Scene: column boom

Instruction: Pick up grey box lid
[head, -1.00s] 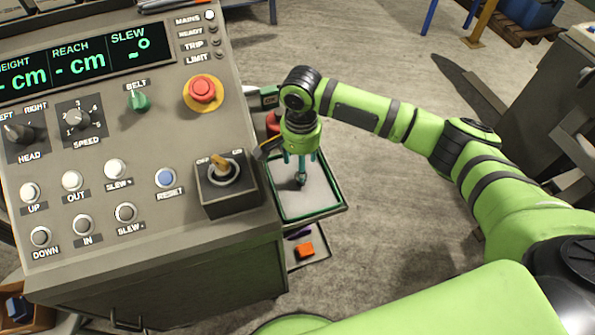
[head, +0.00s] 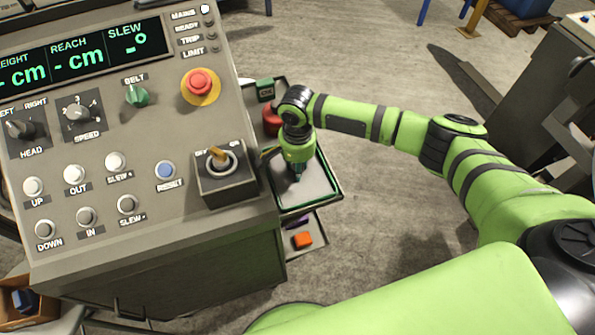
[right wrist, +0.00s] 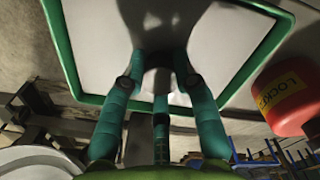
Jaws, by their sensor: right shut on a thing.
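The grey box lid (head: 319,183) is a flat pale grey panel with a green rim, beside the right side of the control console. My right gripper (head: 298,176) points down onto it, with its fingers largely hidden under the wrist in the head view. In the right wrist view, the lid (right wrist: 100,45) fills the upper part and the green fingers of my gripper (right wrist: 160,72) are shut on its dark central knob. The knob is mostly shadowed. I cannot tell whether the lid is clear of what lies beneath it. My left gripper is not in view.
The console (head: 150,245) stands close on the left, with a key switch box (head: 222,180) and a red stop button (head: 200,83). A red labelled object (right wrist: 288,97) is near the lid. An orange block (head: 303,240) lies on a low tray. Open floor is to the right.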

